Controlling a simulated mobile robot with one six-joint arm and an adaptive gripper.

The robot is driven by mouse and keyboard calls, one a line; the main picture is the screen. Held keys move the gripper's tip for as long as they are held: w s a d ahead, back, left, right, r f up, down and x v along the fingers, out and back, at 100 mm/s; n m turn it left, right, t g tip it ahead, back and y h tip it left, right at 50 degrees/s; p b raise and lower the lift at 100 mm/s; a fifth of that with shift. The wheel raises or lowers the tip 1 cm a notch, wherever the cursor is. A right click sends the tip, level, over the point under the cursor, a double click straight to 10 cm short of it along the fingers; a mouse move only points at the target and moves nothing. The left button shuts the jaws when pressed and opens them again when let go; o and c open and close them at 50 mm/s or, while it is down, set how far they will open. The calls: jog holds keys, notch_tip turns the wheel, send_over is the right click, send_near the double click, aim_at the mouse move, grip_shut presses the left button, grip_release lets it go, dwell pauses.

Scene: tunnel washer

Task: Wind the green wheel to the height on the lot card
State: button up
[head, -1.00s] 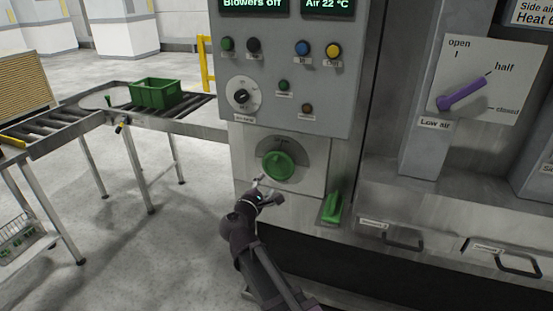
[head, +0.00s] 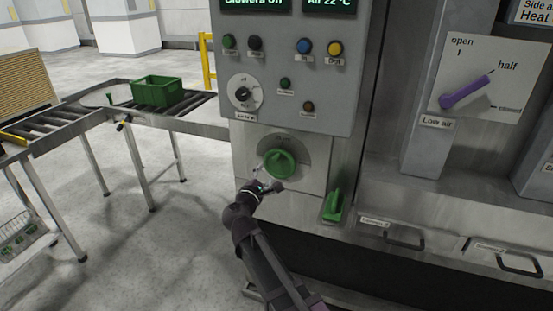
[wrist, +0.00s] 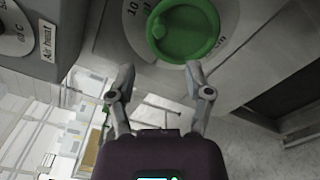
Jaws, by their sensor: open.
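The green wheel (head: 280,164) is a round knob on a grey dial on the front of the machine cabinet. In the wrist view the green wheel (wrist: 184,32) shows at the top, with a small raised grip on its left side and partly readable dial marks beside it. My gripper (head: 266,182) is just below and left of the wheel in the head view. In the wrist view my gripper (wrist: 160,80) is open and empty, its two fingers pointing at the wheel and short of its rim. I see no lot card that I can make out.
A control panel (head: 290,90) with buttons and a selector is above the wheel. A green lever (head: 333,204) sticks out at its lower right. A purple lever (head: 467,90) marked "Low air" is further right. A green crate (head: 158,91) stands on the roller conveyor at left.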

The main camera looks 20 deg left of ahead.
aim_at(274, 161)
jog(key=w, duration=1)
jog(key=shift+w, duration=0.3)
grip_shut()
